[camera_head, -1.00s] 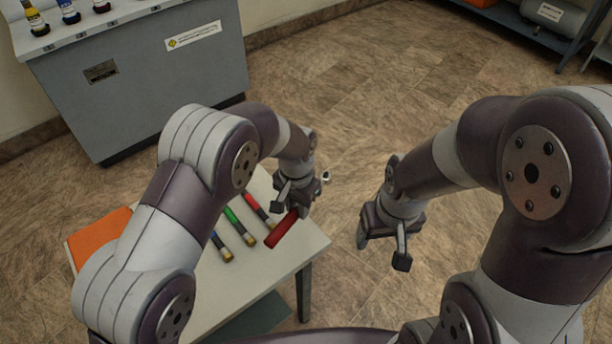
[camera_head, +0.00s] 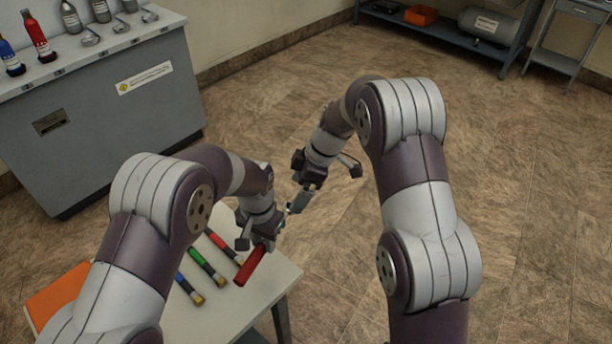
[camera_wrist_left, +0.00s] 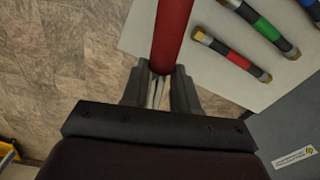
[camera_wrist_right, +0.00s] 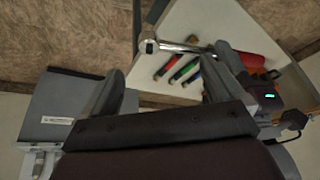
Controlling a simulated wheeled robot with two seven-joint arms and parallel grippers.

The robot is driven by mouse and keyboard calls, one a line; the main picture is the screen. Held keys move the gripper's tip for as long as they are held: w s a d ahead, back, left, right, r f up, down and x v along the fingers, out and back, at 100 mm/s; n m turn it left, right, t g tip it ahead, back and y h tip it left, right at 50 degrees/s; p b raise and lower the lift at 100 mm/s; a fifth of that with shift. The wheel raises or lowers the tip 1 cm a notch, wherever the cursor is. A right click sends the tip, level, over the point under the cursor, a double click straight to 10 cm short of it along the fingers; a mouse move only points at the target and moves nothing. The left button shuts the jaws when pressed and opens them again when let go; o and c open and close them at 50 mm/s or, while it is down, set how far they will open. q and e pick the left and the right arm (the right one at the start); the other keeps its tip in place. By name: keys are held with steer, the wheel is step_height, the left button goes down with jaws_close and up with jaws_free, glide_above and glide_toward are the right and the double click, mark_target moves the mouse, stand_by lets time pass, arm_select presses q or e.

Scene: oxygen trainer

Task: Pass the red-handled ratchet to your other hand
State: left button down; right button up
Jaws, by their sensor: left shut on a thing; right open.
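The left wrist view shows the handle (camera_wrist_left: 172,35) extending from the left fingers (camera_wrist_left: 158,90). In the right wrist view, the chrome shaft (camera_wrist_right: 182,47) and round head stick out from the left gripper, free of the table. My right gripper (camera_head: 303,198) is open and close to the ratchet's head end. Its fingers (camera_wrist_right: 165,88) spread on either side of the view; whether the shaft lies between them I cannot tell.
The small table (camera_head: 222,318) carries red, green and blue banded tubes (camera_head: 207,262) and an orange item (camera_head: 60,298). A grey cabinet (camera_head: 110,120) with bottles stands at the back left. Blue shelving (camera_head: 450,45) is at the back right. Open floor lies to the right.

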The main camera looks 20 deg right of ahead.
mark_target(288, 213)
arm_select(q)
steer(key=shift+r, duration=0.15)
arm_select(e)
steer(key=x, duration=0.7)
steer(key=shift+a+f, duration=0.15)
steer(key=shift+f, duration=0.2)
steer(key=c, duration=1.3)
arm_select(q)
steer(key=shift+w, duration=0.1)
arm_select(e)
steer(key=shift+s, duration=0.1)
jaws_close()
arm_select(q)
steer(key=shift+d, duration=0.1)
steer(key=c, duration=1.1)
jaws_free()
steer(key=shift+w+r, duration=0.1)
arm_select(e)
steer(key=shift+s+a, duration=0.1)
arm_select(q)
steer(key=o, duration=0.3)
